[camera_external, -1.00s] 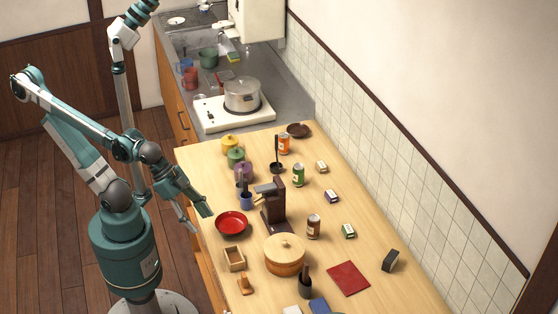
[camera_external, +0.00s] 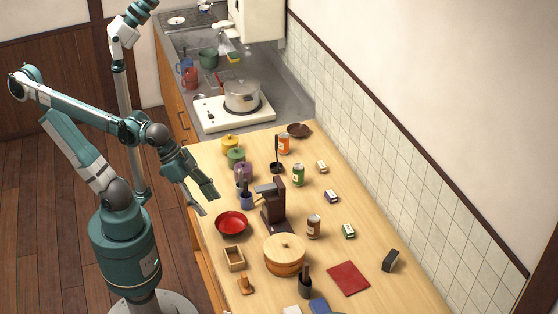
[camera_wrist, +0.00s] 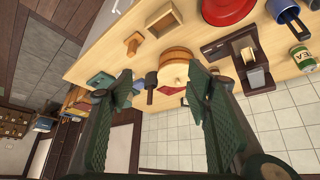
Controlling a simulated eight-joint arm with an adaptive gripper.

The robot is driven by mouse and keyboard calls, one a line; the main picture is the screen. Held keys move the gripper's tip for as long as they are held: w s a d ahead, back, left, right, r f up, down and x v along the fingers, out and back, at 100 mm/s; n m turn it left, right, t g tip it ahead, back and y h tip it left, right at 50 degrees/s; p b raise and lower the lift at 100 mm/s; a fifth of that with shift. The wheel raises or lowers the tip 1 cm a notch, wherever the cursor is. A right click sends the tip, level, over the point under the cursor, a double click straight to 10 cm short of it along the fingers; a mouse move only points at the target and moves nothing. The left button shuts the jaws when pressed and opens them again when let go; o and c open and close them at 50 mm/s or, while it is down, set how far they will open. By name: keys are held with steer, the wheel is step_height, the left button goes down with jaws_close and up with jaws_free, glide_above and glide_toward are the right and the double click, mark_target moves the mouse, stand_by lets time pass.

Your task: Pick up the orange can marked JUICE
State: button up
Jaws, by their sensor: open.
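The orange can (camera_external: 284,143) stands upright near the far end of the wooden table, just right of a black ladle-like utensil on a dark stand. It has a pale label, too small to read here. My gripper (camera_external: 209,204) is open and empty. It is above the table's left edge, well to the left of and nearer than the can. In the wrist view my two fingers (camera_wrist: 160,82) are spread apart with nothing between them. The orange can does not show in that view.
A green can (camera_external: 298,175) and a brown can (camera_external: 313,227) stand nearer on the table. A tiled wall borders the right.

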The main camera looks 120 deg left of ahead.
steer(key=w+a+r+n+g+p, duration=0.1)
steer(key=w+a+r+n, duration=0.15)
steer(key=a, duration=0.45)
steer(key=w+a+r+n+g+y+p, duration=0.1)
steer(key=w+a+r+p, duration=0.1)
steer(key=w+a, duration=0.35)
steer(key=w+a+r+n+g+p, duration=0.1)
steer(key=w+a+r+n, duration=0.1)
steer(key=a, duration=0.6)
steer(key=a+n+g+p, duration=0.25)
steer(key=a+n, duration=0.25)
steer(key=a, duration=1.8)
steer(key=n+g+h+p, duration=0.1)
steer(key=n+p, duration=0.4)
steer(key=n, duration=0.1)
glide_above(284, 134)
step_height(284, 134, down, 8)
steer(key=f, duration=0.1)
step_height(284, 134, down, 14)
steer(key=shift+w+d+f, duration=0.1)
steer(key=shift+w+d, duration=0.05)
steer(key=shift+f, duration=0.2)
steer(key=shift+f, duration=1.3)
